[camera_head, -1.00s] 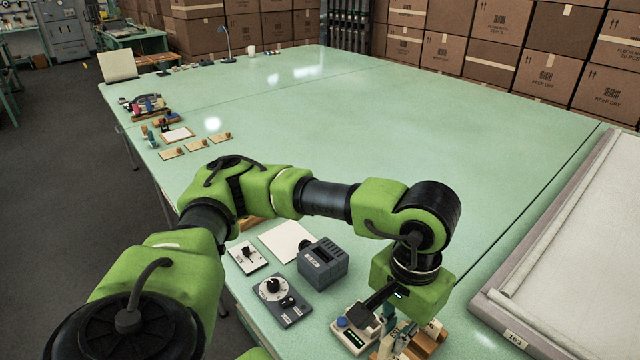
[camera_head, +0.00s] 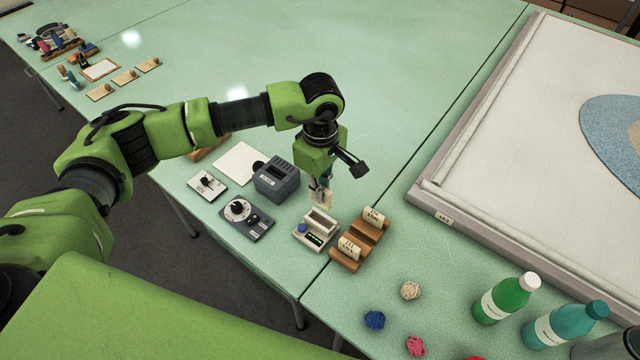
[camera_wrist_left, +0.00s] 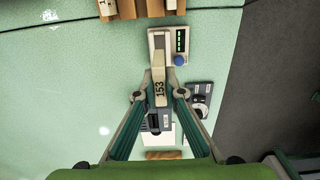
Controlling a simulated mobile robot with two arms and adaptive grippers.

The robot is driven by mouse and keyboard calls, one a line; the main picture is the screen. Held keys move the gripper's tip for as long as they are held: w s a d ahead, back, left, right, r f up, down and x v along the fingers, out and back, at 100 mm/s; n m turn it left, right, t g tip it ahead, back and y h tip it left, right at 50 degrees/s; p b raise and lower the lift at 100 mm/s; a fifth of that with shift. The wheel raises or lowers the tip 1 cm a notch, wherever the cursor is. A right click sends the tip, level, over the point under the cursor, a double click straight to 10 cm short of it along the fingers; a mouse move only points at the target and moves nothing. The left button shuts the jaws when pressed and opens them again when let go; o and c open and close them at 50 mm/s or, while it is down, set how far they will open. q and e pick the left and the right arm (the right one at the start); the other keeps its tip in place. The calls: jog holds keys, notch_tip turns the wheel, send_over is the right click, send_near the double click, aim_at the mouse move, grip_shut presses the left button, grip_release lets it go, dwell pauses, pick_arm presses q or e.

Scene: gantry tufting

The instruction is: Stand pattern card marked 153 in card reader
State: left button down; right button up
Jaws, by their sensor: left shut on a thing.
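My left gripper (camera_head: 320,184) is shut on the pattern card (camera_head: 320,199), a pale upright piece. In the left wrist view the card (camera_wrist_left: 160,88) reads 153 between the fingertips (camera_wrist_left: 161,94). The card reader (camera_head: 309,240) is a cream box with a slot, a blue button and a lit green display. It also shows in the left wrist view (camera_wrist_left: 181,58). The card is above the reader's far side in the head view; whether it touches the slot I cannot tell.
Wooden card racks (camera_head: 382,231) with other cards stand right of the reader. A dark grey slotted box (camera_head: 277,181) and a dial panel (camera_head: 246,220) are to its left. Yarn balls (camera_head: 374,320) and bottles (camera_head: 505,298) stand at front right. The table's far middle is clear.

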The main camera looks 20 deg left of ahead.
pick_arm(q)
jog(key=shift+f+b, duration=0.6)
jog(key=shift+f, duration=0.8)
jog(key=shift+f+b, duration=0.5)
jog(key=shift+f, duration=0.7)
jog(key=shift+f+b, duration=1.65)
jog(key=shift+b, duration=0.2)
jog(key=c, duration=2)
grip_release()
jog(key=shift+c, duration=0.2)
notch_tip(320, 180, up, 12)
jog(key=shift+r, duration=0.1)
